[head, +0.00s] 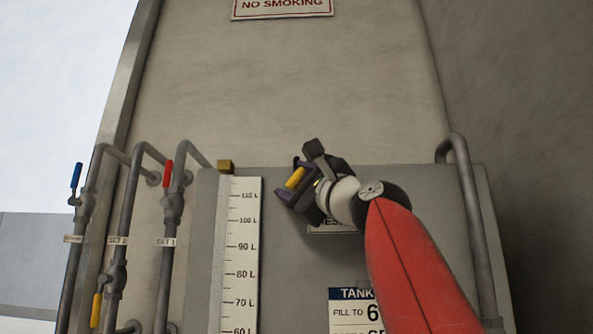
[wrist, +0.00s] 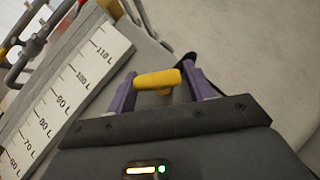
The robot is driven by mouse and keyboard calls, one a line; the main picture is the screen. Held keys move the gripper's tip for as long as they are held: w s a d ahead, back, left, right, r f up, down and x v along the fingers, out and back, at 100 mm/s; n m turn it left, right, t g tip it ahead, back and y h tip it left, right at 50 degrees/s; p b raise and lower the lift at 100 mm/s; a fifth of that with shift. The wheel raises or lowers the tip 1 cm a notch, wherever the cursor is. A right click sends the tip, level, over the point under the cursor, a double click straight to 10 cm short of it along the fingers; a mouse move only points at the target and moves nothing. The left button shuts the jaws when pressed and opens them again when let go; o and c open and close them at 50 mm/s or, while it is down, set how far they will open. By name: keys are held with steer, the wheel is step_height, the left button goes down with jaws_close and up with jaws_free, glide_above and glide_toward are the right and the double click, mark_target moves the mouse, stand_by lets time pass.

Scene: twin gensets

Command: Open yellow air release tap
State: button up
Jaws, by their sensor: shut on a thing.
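A yellow tap handle (head: 295,178) is between the purple fingers of my gripper (head: 291,184), in front of the upper part of the grey tank. In the wrist view the yellow handle (wrist: 158,80) spans the gap between the two fingers (wrist: 157,84), which close on its ends. My gripper is shut on it. The tap's body and its mounting are hidden behind the gripper, so I cannot tell whether the valve is open. A second yellow handle (head: 97,310) hangs on a pipe at the lower left, well apart from my gripper.
A white level scale (head: 243,250) with a brass-coloured block (head: 225,166) at its top stands left of my gripper. Pipes with a blue handle (head: 76,175) and a red handle (head: 168,173) run at the left. A grey pipe (head: 465,190) bends at the right.

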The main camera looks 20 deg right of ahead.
steer(key=n+g+p, duration=0.1)
steer(key=n+p, duration=0.1)
steer(key=n+g+p, duration=0.1)
steer(key=g+p, duration=0.1)
steer(key=shift+r+n+y, duration=0.4)
steer(key=n+g+p, duration=0.1)
steer(key=p, duration=0.1)
steer(key=shift+f+n+g+p, duration=0.1)
steer(key=shift+n+g+p, duration=0.2)
steer(key=shift+n+p, duration=0.1)
steer(key=shift+f+n+g+p, duration=0.2)
steer(key=shift+n+g+p, duration=0.1)
steer(key=shift+n+p, duration=0.3)
steer(key=shift+f, duration=0.1)
steer(key=o, duration=0.8)
steer(key=shift+a, duration=0.1)
steer(key=shift+o, duration=0.2)
